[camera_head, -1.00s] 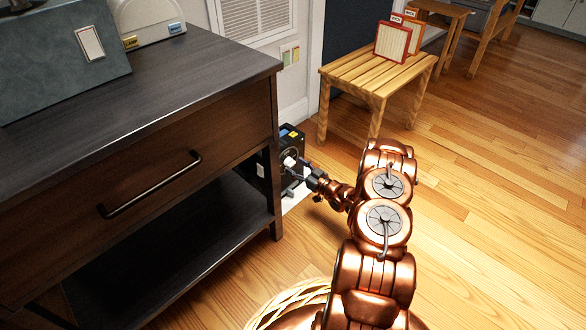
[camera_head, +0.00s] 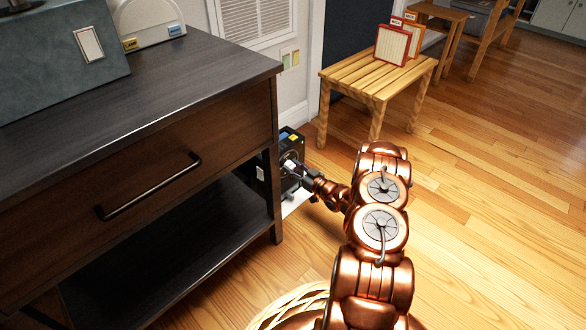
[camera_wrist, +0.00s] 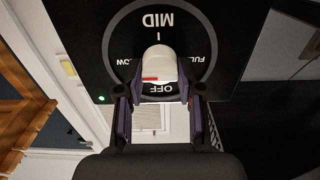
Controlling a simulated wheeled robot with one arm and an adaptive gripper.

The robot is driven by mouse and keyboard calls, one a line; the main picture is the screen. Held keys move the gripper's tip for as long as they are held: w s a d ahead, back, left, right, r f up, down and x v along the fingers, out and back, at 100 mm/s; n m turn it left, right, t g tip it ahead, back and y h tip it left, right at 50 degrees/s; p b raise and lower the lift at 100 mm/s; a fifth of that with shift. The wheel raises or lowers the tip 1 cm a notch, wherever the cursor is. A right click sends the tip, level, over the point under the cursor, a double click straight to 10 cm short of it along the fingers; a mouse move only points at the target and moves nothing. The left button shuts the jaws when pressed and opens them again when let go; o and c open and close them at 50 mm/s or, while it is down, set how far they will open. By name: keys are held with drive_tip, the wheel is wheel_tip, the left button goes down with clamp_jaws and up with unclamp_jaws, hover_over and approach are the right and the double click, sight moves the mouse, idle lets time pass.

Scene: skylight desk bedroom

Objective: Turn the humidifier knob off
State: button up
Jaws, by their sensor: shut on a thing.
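The humidifier (camera_head: 291,142) is a dark box on the floor behind the right end of the dark desk. In the wrist view its black front panel (camera_wrist: 222,20) carries a round dial, seen upside down, with MID at top, OFF at bottom, and LOW and FULL at the sides. The white knob (camera_wrist: 158,62) sits on the dial, with a red mark at its lower left, just above the OFF label. My gripper (camera_wrist: 160,99) is shut on the knob, one finger on each side. In the head view my gripper (camera_head: 298,170) reaches the humidifier's front.
The desk (camera_head: 210,88) stands close on the left, its leg beside my gripper. A slatted wooden table (camera_head: 365,80) with framed cards is behind to the right. A wicker basket (camera_head: 290,302) lies near my base. The wooden floor at right is clear.

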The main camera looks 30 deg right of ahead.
drive_tip(key=shift+c, duration=1)
drive_tip(key=shift+r+n+p, duration=0.1)
drive_tip(key=shift+n+p, duration=0.2)
drive_tip(key=shift+p, duration=0.2)
